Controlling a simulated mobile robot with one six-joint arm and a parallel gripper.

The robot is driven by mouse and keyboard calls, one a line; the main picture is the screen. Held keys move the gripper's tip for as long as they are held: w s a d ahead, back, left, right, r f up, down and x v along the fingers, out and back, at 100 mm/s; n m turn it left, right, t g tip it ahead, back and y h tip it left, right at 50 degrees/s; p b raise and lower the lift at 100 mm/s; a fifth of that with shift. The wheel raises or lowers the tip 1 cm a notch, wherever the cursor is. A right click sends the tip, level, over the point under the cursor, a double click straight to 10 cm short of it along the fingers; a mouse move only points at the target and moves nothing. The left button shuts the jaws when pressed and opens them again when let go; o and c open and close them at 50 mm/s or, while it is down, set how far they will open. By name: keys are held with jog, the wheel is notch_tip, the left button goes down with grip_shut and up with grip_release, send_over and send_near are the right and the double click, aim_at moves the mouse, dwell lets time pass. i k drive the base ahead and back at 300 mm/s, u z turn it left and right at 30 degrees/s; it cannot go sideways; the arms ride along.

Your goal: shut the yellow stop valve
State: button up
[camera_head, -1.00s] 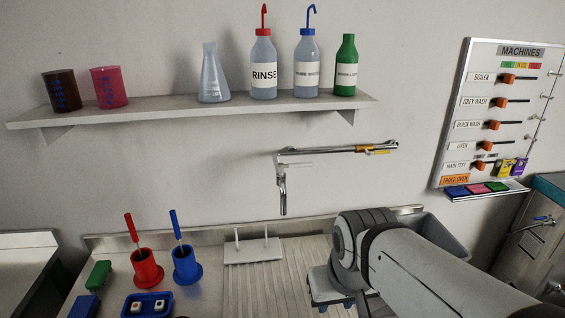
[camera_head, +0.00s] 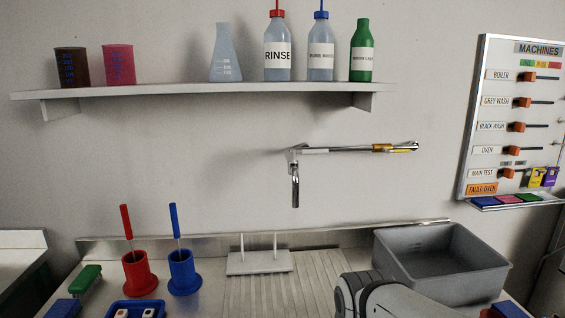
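The yellow stop valve (camera_head: 391,148) sits near the right end of a chrome wall pipe (camera_head: 335,150). Its yellow part looks roughly in line with the pipe, though its exact lever angle is too small to tell. The pipe's left end turns down into a spout (camera_head: 295,188) above the draining board. My grey arm link shows at the bottom right of centre, well below the valve and apart from it. My gripper is outside the picture.
A grey basin (camera_head: 440,262) stands at lower right, below the valve. A shelf (camera_head: 200,90) with bottles and beakers runs above left. Red (camera_head: 138,272) and blue (camera_head: 184,272) holders stand at lower left. The MACHINES panel (camera_head: 515,120) is at right. The wall around the pipe is clear.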

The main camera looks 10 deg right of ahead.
aim_at(397, 151)
jog(key=u, duration=0.05)
jog(key=i, duration=0.5)
jog(key=z, duration=0.05)
jog(key=k, duration=1)
jog(key=z, duration=0.75)
jog(key=i, duration=0.55)
jog(key=u, duration=0.1)
